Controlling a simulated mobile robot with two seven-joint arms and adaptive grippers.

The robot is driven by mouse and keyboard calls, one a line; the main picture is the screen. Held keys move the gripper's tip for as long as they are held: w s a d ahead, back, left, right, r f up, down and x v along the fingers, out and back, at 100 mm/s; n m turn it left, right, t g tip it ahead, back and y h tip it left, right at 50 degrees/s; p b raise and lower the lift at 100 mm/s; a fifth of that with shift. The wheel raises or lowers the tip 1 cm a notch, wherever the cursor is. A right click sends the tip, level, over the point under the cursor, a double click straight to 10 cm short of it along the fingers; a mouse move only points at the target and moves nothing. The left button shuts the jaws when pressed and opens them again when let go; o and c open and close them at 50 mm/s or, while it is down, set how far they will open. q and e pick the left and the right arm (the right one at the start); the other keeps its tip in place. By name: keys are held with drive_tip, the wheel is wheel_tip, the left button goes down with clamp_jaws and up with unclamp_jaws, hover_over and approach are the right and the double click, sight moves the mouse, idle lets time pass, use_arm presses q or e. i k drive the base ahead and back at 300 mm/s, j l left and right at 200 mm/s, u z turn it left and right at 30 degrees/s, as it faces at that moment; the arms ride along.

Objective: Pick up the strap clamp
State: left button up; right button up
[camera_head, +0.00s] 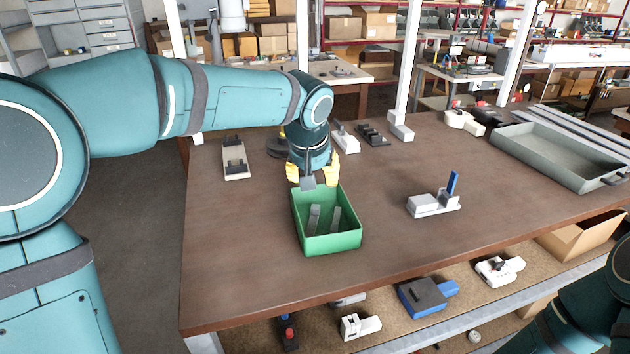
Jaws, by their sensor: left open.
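My left gripper (313,176) points down over the back end of a green bin (333,243), its yellow fingers apart. A small grey piece (308,183) shows at the fingertips, and I cannot tell whether it touches them. Inside the bin two grey strip-like pieces stand or lean, one on the left (314,218) and one on the right (336,219). I cannot tell for certain which piece is the strap clamp. My right gripper is out of view; only part of my right arm shows at the bottom right corner.
A white-grey fixture with a blue lever (453,183) stands right of the bin. A large grey tray (560,160) lies at the right. A light plate with dark parts (236,160) lies at the left. The brown table (250,260) is clear in front.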

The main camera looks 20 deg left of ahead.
sight(420, 206)
drive_tip(key=k, duration=1)
